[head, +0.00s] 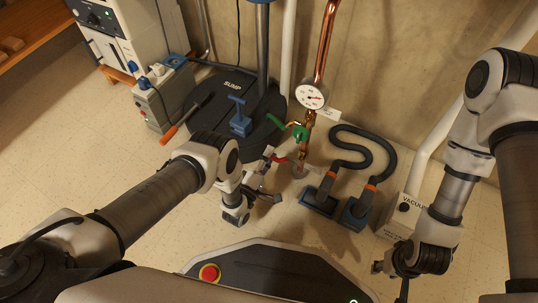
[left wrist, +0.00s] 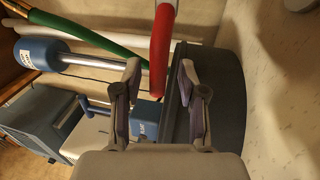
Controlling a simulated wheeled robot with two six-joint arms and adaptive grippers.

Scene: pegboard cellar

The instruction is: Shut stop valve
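A copper pipe (head: 325,45) rises by the wall with a round gauge on it. A green lever (head: 291,129) sits on the pipe below the gauge, and a red lever (head: 281,159) lies lower, near the floor. In the left wrist view the red lever (left wrist: 162,45) reaches in between the fingertips of my left gripper (left wrist: 159,75), with gaps showing on both sides. The green lever (left wrist: 85,35) is beyond to the left. In the head view my left gripper (head: 267,173) is just beside the red lever. My right gripper (head: 402,284) hangs low at right, its fingers unclear.
A black sump lid (head: 205,118) with a blue handle (head: 239,115) stands left of the pipe. Blue-footed hoses (head: 319,199) and a vacuum box (head: 401,216) stand to the right. A grey box (head: 165,98) is at left. Floor at left is clear.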

